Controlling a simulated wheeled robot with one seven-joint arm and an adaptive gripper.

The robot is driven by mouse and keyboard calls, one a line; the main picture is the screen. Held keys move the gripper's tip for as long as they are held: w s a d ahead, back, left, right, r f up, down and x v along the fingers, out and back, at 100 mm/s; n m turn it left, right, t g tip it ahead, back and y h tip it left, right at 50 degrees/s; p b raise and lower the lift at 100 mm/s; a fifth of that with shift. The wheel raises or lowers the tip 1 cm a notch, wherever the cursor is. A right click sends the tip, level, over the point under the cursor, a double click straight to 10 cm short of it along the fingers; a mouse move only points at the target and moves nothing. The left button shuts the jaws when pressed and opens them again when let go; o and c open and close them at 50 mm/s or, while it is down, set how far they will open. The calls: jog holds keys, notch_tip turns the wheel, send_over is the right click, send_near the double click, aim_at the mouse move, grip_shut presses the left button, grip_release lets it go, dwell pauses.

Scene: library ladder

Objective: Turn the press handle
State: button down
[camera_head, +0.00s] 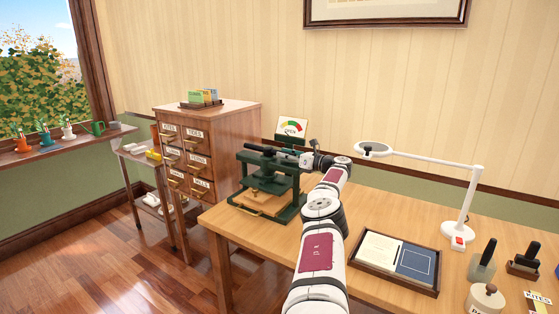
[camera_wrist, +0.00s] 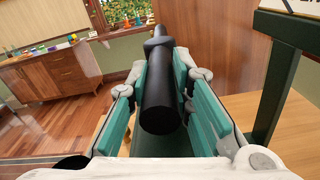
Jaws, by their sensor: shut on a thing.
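The green press (camera_head: 269,207) stands at the left end of the wooden table. Its black handle bar (camera_head: 258,148) lies across the top; its far end points left in the head view. My gripper (camera_head: 292,154) is at the right side of the press top, shut on the handle. In the wrist view the handle (camera_wrist: 160,105) runs lengthwise between the two green-padded fingers of my gripper (camera_wrist: 164,78). A dial sign (camera_head: 292,128) with a coloured arc and a label that seems to read OPEN stands behind the press. A board (camera_head: 262,203) lies in the press.
A wooden drawer cabinet (camera_head: 227,146) stands left of and behind the press. A white desk lamp (camera_head: 459,212), a document tray (camera_head: 398,258) and stamps (camera_head: 483,262) occupy the table to the right. My arm crosses the table's front.

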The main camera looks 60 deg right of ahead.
jog(key=shift+d+r, duration=0.2)
jog(key=shift+r, duration=0.25)
jog(key=c, duration=1.4)
grip_release()
jog(key=shift+c, duration=0.2)
jog(key=shift+f+y, duration=0.2)
jog(key=shift+y, duration=0.2)
jog(key=shift+s+f, duration=0.1)
jog(key=shift+s, duration=0.6)
jog(key=s, duration=1)
jog(key=shift+s, duration=0.25)
